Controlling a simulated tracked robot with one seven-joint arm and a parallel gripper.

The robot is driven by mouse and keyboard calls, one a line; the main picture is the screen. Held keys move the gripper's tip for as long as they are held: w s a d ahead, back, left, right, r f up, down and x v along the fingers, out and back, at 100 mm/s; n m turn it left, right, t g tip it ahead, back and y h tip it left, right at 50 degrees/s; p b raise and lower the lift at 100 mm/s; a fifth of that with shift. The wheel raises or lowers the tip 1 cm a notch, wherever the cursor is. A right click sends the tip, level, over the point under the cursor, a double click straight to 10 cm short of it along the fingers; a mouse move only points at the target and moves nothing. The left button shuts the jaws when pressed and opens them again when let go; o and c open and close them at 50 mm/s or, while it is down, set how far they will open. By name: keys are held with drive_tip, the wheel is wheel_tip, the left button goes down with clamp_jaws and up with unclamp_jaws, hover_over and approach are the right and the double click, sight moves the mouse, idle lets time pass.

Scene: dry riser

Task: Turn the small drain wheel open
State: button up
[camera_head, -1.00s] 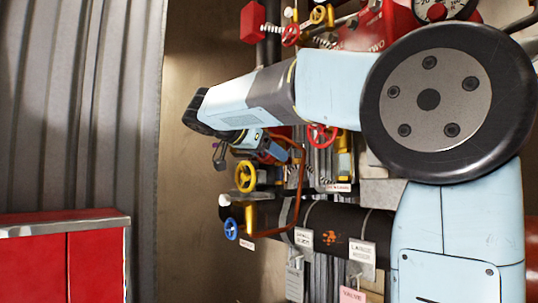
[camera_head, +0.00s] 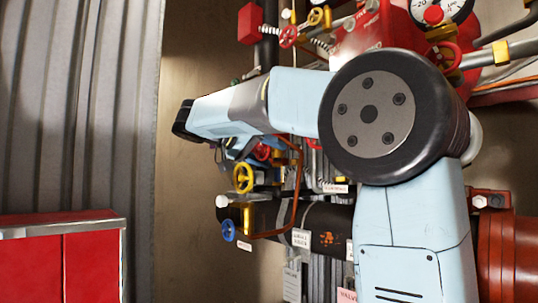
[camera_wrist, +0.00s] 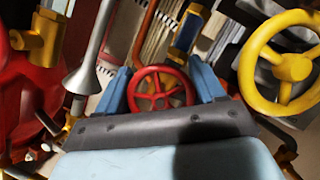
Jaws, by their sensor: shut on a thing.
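A small red spoked wheel (camera_wrist: 161,90) sits between the two blue fingers of my gripper (camera_wrist: 161,78) in the wrist view, with a finger on each side of its rim. My gripper is shut on this red wheel. In the head view my gripper (camera_head: 236,152) hangs under the end of my arm, and part of the red wheel (camera_head: 262,152) shows just right of it. The lower rim is hidden by my gripper's dark body in the wrist view. No label naming the drain wheel is readable.
A yellow wheel (camera_wrist: 284,65) stands close on the right in the wrist view. A red body (camera_wrist: 25,115) and a grey cone-ended rod (camera_wrist: 92,55) are on the left. Below in the head view are a blue wheel (camera_head: 229,230) and a black pipe (camera_head: 325,222). A red cabinet (camera_head: 60,260) stands lower left.

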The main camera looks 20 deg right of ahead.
drive_tip(key=shift+f, duration=0.2)
idle(0.3)
drive_tip(key=o, duration=0.7)
drive_tip(key=shift+w+a, duration=0.1)
drive_tip(key=shift+r, duration=0.1)
